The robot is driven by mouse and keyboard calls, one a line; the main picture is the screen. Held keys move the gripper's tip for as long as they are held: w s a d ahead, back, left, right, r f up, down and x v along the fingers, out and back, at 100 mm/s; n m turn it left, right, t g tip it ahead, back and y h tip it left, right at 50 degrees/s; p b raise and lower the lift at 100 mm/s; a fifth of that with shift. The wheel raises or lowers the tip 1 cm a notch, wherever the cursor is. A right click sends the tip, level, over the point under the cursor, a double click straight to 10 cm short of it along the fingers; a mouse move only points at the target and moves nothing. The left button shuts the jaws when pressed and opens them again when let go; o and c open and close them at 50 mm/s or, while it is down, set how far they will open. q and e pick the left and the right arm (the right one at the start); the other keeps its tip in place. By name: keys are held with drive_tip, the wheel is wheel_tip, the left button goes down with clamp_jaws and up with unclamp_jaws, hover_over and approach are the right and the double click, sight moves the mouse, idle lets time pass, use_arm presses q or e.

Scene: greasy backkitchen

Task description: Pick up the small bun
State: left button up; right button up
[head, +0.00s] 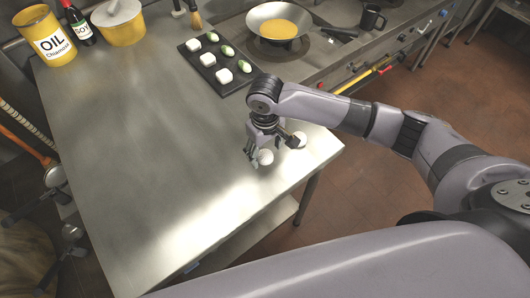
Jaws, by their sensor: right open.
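Two small white round buns are at the right end of the steel table. One bun (265,157) sits at the fingers of my right gripper (267,153); the other bun (301,138) is just right of it, partly behind the gripper. My right gripper points down at the table with its fingers spread apart, close above or around the nearer bun. I cannot tell whether a finger touches either bun. The fingers hide part of both. My left gripper is not in view.
A dark tray (250,84) with several white and green pieces lies at the table's far edge. A wok (253,25) with yellow contents and a black mug (372,19) stand beyond. An oil can (46,38), bottle (77,25) and yellow pot (121,30) stand back left. The table's middle is clear.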

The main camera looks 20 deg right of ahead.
drive_tip(key=shift+f, duration=0.85)
drive_tip(key=c, duration=1)
